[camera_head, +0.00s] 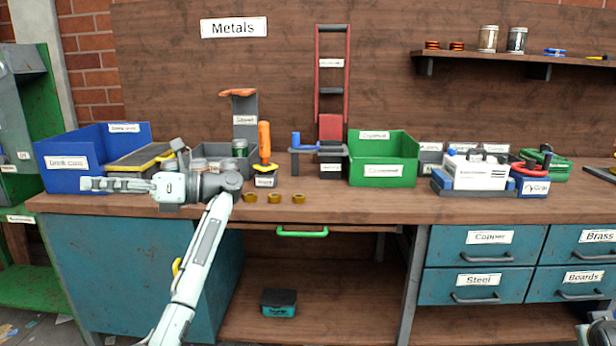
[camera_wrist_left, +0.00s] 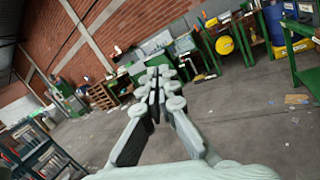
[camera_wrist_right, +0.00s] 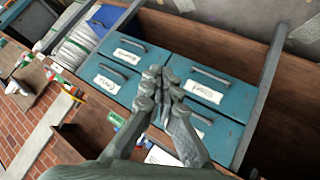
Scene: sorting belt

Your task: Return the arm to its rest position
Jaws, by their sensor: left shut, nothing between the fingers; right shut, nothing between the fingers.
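My left gripper (camera_head: 100,184) shows in the head view at the left, in front of the blue bin and the bench's left part. It points left, and its fingers are shut and empty. In the left wrist view the closed fingers (camera_wrist_left: 158,85) point out over the open workshop floor. My right gripper (camera_wrist_right: 165,85) shows in the right wrist view with its fingers together and nothing between them. Blue drawers lie beyond it. In the head view only a dark part of my right arm shows at the lower right corner.
The wooden bench (camera_head: 350,206) holds a blue bin (camera_head: 68,176), a green bin (camera_head: 383,171), a yellow-topped box (camera_head: 138,160), a white device (camera_head: 475,173) and several brass rings near the front edge. Labelled drawers (camera_head: 484,248) sit below. The bench's front middle is mostly clear.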

